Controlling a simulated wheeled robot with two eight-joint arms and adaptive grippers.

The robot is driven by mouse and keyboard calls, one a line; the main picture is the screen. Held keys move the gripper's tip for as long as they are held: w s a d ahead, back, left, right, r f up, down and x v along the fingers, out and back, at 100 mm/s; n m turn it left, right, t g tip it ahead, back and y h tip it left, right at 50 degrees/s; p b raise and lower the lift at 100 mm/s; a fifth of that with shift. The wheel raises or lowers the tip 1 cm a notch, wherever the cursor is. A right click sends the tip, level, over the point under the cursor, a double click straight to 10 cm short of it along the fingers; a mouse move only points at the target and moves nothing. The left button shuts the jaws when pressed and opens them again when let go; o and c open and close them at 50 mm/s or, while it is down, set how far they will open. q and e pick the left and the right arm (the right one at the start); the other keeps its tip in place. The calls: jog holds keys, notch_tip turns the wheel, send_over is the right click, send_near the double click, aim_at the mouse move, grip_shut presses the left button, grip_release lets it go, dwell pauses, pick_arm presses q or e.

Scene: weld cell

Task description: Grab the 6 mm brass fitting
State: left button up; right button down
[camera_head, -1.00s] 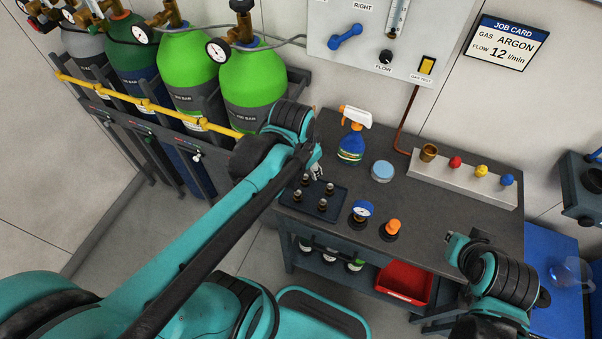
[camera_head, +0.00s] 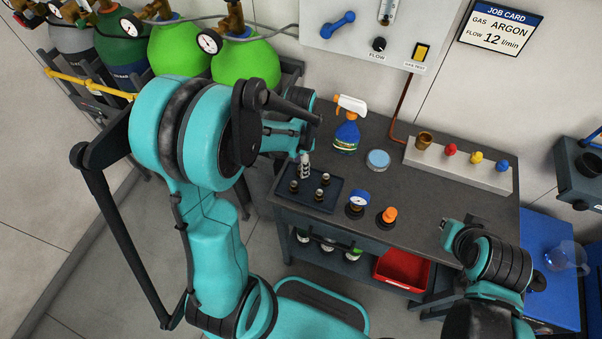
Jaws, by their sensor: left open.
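Small fittings with dark sides and pale tops stand upright in a dark tray (camera_head: 336,200) on the bench. One fitting (camera_head: 294,186) is at the left, one (camera_head: 318,195) at the front and one (camera_head: 325,178) at the right. No size marks are readable, so I cannot tell which is 6 mm. My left gripper (camera_head: 305,171) is open and points down over the tray's back corner. It covers the spot behind the other fittings; contact there cannot be made out. My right gripper (camera_head: 447,229) is beside the bench's right front; its jaws are too small to read.
A spray bottle (camera_head: 347,133), a pale blue tin (camera_head: 378,160), a blue-topped gauge (camera_head: 358,201) and an orange-topped item (camera_head: 388,216) stand near the tray. A rail (camera_head: 458,168) with a brass cup (camera_head: 424,141) and coloured knobs lies behind. The bench's middle is clear.

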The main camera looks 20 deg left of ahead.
pick_arm(q)
jog(key=shift+f, duration=0.75)
grip_shut()
jog(key=shift+r, duration=0.15)
